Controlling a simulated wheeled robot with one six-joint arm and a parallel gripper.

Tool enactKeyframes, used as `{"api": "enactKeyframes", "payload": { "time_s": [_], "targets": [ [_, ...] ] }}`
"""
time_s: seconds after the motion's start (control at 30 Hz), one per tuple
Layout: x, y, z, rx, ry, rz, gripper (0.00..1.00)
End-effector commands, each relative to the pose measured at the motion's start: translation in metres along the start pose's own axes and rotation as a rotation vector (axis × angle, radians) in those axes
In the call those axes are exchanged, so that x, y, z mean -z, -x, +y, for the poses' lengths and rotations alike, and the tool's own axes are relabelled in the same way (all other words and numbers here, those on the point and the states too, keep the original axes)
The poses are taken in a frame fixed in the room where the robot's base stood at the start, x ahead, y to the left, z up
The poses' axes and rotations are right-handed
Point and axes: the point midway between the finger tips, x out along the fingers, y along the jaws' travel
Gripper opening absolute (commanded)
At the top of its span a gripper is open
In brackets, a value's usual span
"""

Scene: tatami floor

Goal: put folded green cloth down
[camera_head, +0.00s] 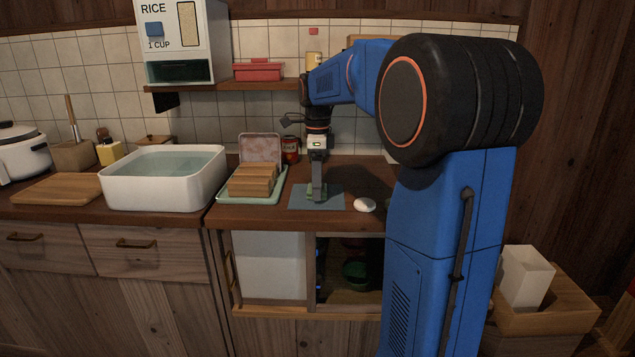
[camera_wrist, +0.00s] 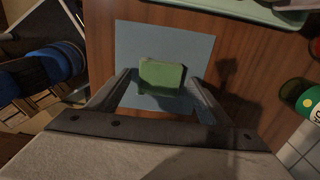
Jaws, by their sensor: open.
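The folded green cloth (camera_wrist: 162,76) lies on a blue-grey mat (camera_wrist: 192,48) in the wrist view, toward the middle of the mat. My gripper (camera_wrist: 165,96) is open, with one finger on each side of the cloth and a gap beside it. In the head view my gripper (camera_head: 317,193) points straight down over the mat (camera_head: 334,200) on the wooden counter. Only a little of the cloth (camera_head: 310,189) shows there, behind and beside the fingers.
A white egg-like object (camera_head: 364,205) lies right of the mat. A white basin of water (camera_head: 163,190) is further left. A shelf (camera_head: 220,86) hangs behind. The cupboard below is partly open.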

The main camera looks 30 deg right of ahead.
Motion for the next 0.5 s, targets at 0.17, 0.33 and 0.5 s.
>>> {"api": "enactKeyframes", "payload": {
  "time_s": [0.17, 0.33, 0.5],
  "targets": [
    [0.0, 0.006, 0.0, 0.001, 0.0, 0.0, 0.73],
    [0.0, 0.03, 0.0, 0.003, 0.0, -0.001, 0.73],
    [0.0, 0.063, -0.001, 0.003, 0.0, -0.001, 0.73]
  ]
}}
